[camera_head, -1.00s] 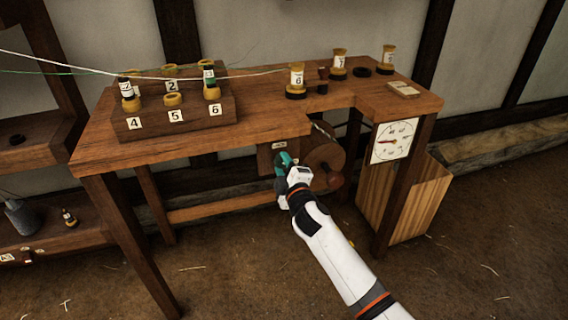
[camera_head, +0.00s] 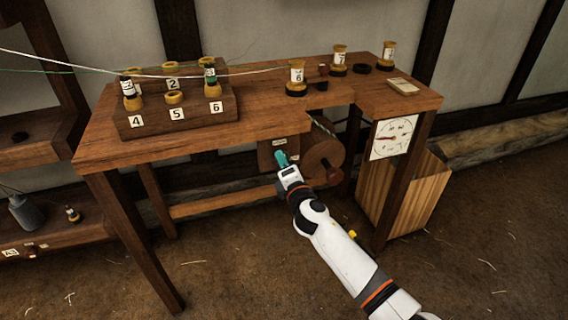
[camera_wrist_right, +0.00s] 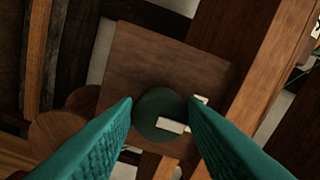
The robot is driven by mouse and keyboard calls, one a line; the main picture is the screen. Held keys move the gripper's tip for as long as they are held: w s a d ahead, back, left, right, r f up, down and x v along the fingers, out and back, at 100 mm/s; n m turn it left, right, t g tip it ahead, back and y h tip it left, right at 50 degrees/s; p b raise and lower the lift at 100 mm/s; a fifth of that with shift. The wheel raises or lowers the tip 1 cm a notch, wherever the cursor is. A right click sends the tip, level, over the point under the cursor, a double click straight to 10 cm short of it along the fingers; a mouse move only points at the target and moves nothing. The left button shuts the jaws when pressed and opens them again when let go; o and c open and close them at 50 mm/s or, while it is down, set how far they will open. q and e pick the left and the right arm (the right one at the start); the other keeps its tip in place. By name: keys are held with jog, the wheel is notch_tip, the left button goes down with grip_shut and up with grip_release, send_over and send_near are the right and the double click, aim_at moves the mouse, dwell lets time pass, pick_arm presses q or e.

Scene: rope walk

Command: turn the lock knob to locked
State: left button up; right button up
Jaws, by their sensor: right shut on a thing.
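The lock knob (camera_wrist_right: 158,108) is a dark green disc with a white bar on its face, seen in the right wrist view. It sits on a square wooden panel (camera_wrist_right: 150,60) under the bench. The teal fingers of my right gripper (camera_wrist_right: 160,115) are on both sides of the knob, shut on it. The white bar lies toward the right finger. In the head view my right gripper (camera_head: 281,159) reaches the panel (camera_head: 265,158) and covers the knob. A small label (camera_head: 280,142) shows above the fingers; I cannot read it. My left gripper is not in view.
The wooden bench (camera_head: 225,137) overhangs the panel. A round wooden drum (camera_head: 323,162) is close to the right of my gripper, and a dial (camera_head: 393,138) is farther right. A numbered spool rack (camera_head: 185,120) stands on top, with strands running above it.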

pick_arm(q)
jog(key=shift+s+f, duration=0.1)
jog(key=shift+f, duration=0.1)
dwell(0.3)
pick_arm(e)
jog(key=o, duration=1)
jog(key=shift+c, duration=0.2)
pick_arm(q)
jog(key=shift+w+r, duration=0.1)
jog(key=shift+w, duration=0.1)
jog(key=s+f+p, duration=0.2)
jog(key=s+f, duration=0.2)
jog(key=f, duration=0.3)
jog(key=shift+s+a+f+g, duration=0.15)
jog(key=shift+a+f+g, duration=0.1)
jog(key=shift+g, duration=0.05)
pick_arm(e)
jog(key=v, duration=1.2)
